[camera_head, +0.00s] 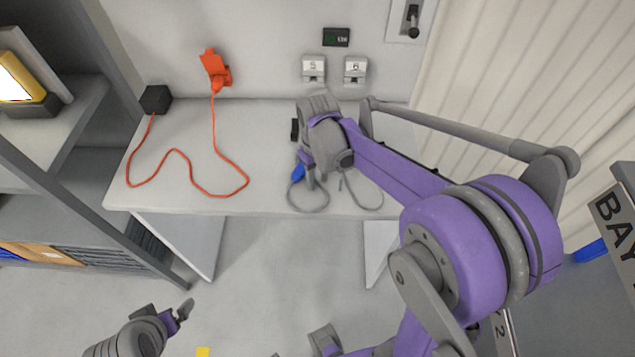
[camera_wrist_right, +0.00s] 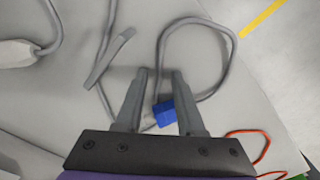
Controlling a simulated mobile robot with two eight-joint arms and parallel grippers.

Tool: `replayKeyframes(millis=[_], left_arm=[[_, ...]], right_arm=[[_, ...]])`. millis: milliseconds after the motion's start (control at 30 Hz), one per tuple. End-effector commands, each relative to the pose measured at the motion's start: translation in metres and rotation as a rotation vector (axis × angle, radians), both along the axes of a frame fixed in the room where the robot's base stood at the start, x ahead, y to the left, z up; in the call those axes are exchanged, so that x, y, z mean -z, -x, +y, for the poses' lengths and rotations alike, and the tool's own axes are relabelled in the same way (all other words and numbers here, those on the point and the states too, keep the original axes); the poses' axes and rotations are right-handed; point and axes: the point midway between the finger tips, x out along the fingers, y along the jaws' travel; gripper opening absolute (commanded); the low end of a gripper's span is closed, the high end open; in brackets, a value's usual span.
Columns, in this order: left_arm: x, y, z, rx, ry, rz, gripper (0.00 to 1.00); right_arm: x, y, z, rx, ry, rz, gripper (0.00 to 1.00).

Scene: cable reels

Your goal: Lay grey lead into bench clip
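The grey lead (camera_head: 323,207) lies in a loop near the bench's front edge; the loop also shows in the right wrist view (camera_wrist_right: 229,60). A grey end piece (camera_wrist_right: 110,57) lies beside the loop. A small blue block (camera_head: 298,173) is at the lead, and it shows between and partly behind my right fingers in the wrist view (camera_wrist_right: 163,114); whether it is the clip I cannot tell. My right gripper (camera_wrist_right: 160,72) is open, its fingers apart above the bench, pointing towards the loop. My left gripper (camera_head: 165,312) is low at the front, away from the bench.
An orange cord (camera_head: 190,170) curls over the bench's left half, from a black box (camera_head: 155,99) to an orange plug (camera_head: 216,72) at the wall. Two wall sockets (camera_head: 314,68) are behind the bench (camera_head: 258,130). Shelves (camera_head: 45,130) stand at left.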

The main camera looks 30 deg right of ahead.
Motion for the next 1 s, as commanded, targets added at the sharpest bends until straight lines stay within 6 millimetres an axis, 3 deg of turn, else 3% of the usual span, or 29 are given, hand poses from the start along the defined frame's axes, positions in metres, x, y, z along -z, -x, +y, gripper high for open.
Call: replayKeyframes(millis=[100, 500, 1000], left_arm=[[0.003, 0.0009, 0.0, 0.0, 0.0, 0.002, 1.0], [0.0025, 0.0007, 0.0, 0.0, 0.0, 0.001, 1.0], [0.0014, 0.0004, 0.0, 0.0, 0.0, 0.001, 1.0]], right_arm=[[0.0035, 0.0002, 0.0, 0.0, 0.0, 0.0, 0.36], [0.0031, 0.0002, -0.0001, 0.0, 0.0, 0.0, 0.0], [0.0019, 0.0003, -0.0001, 0.0, 0.0, 0.0, 0.0]])
